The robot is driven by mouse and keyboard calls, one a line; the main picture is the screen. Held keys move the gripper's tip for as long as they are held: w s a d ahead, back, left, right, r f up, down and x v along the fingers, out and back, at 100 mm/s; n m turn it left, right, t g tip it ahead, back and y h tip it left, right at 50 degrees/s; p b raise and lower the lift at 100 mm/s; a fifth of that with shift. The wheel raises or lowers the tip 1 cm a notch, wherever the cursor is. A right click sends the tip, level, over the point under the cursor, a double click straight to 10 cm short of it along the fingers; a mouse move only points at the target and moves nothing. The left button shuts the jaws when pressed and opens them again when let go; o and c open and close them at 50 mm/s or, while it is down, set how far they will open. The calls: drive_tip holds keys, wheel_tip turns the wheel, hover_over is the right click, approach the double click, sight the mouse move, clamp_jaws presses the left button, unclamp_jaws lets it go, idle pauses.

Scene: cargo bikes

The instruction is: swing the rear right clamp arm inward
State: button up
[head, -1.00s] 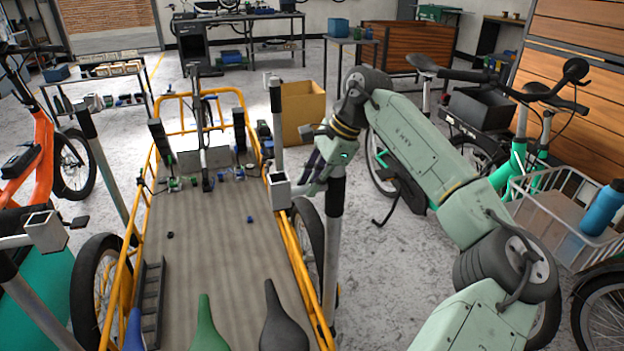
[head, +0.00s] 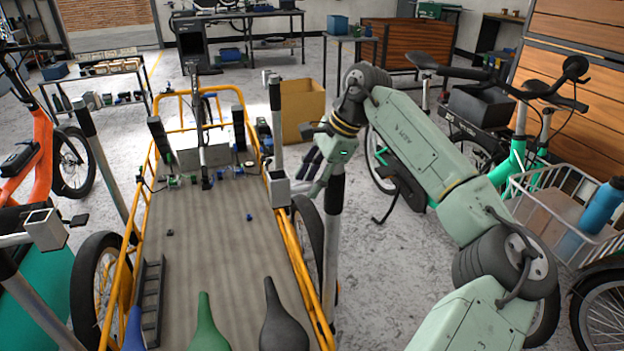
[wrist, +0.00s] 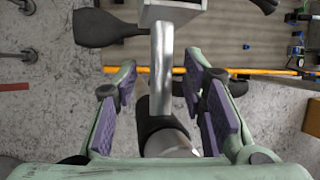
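The rear right clamp arm is a silver bar with a square metal socket (head: 279,190) at its end, by the yellow right rail of the cargo bed. In the wrist view the bar (wrist: 162,70) runs from the socket at the top down to its post, a silver pole with a black sleeve (head: 335,197). My gripper (head: 316,163) is at the post's top. In the wrist view its purple-padded fingers (wrist: 166,88) are apart, one on each side of the bar, with gaps showing. The bar's joint with the post is partly hidden.
The cargo bed (head: 215,255) carries saddles and small parts. Another post (head: 277,125) stands further along its right side. A green bike (head: 505,170) and a white basket (head: 555,215) with a blue bottle stand right of my arm.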

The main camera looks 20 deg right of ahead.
drive_tip(key=v, duration=1.2)
